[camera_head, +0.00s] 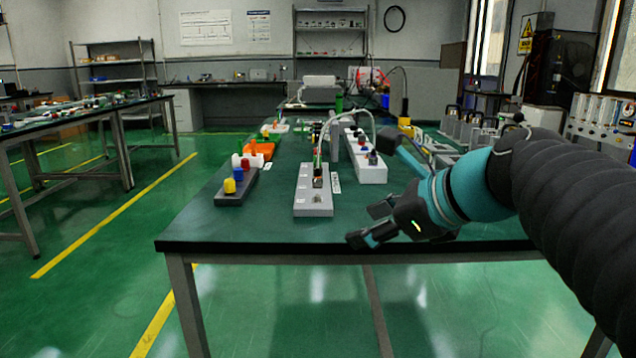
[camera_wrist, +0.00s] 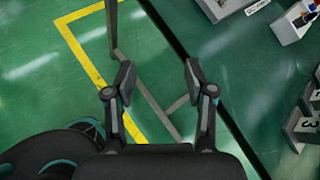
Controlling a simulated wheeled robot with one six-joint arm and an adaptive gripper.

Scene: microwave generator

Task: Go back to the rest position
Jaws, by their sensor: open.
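My gripper (camera_head: 366,223) is at the near edge of the green-topped table (camera_head: 255,222) in the head view, right of the grey block. In the wrist view my gripper (camera_wrist: 158,85) has its two fingers spread apart. Nothing is between them; the green floor and a table leg show below. My arm comes in from the right side of the head view.
On the table stand a grey block (camera_head: 313,198), a dark block with coloured pegs (camera_head: 237,190), a white block (camera_head: 366,165) with a cable, and an orange tray (camera_head: 262,149). Grey numbered blocks (camera_wrist: 303,125) lie at the wrist view's right. Open floor lies left.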

